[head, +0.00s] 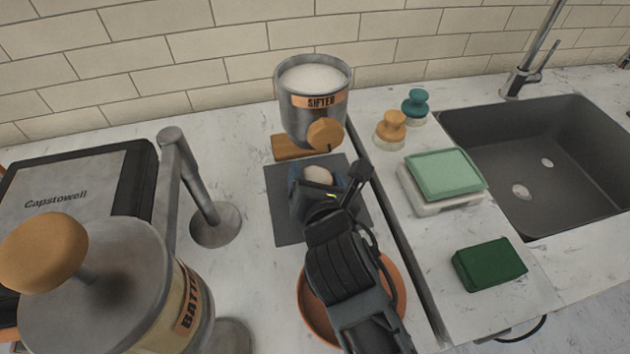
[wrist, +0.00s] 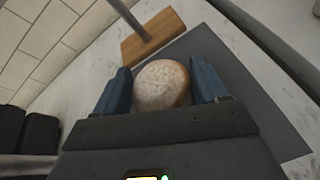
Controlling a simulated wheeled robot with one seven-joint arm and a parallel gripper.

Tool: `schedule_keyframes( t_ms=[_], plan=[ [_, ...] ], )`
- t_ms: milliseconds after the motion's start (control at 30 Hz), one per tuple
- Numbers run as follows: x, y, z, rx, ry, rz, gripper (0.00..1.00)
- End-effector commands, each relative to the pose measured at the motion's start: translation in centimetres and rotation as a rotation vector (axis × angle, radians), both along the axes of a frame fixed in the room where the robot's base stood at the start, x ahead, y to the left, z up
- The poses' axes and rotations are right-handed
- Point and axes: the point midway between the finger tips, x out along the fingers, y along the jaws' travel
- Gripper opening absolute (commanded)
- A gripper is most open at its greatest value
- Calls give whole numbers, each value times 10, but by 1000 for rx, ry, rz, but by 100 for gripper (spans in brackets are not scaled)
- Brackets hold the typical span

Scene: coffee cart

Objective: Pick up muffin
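The muffin (wrist: 162,85) is round and pale with a browned side. In the wrist view it sits between the two blue fingers of my gripper (wrist: 161,82), with almost no gap on either side. I cannot tell whether the fingers press on it. In the head view, my gripper (head: 324,182) is around the muffin (head: 318,175), over the dark grey mat (head: 285,215). The fingers and wrist hide the muffin's lower part, so I cannot tell whether it touches the mat.
A sifter canister (head: 315,120) with a wooden handle stands just behind. An orange plate (head: 310,315) lies partly under my arm. A batter dispenser (head: 110,285) is front left.

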Motion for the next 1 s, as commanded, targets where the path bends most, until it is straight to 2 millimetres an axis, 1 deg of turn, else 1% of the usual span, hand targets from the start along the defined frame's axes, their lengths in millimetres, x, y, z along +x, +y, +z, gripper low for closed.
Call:
schedule_keyframes(
  t_ms=[33, 67, 400, 433, 467, 667, 767, 867, 1000],
  plan=[
    [0, 0, 0, 0, 0, 0, 68],
    [0, 0, 0, 0, 0, 0, 65],
    [0, 0, 0, 0, 0, 0, 33],
    [0, 0, 0, 0, 0, 0, 32],
    [0, 0, 0, 0, 0, 0, 27],
    [0, 0, 1, 0, -1, 0, 27],
    [0, 0, 5, 1, -1, -1, 27],
    [0, 0, 12, 1, -2, 0, 27],
    [0, 0, 31, 0, -5, 1, 27]
  ],
)
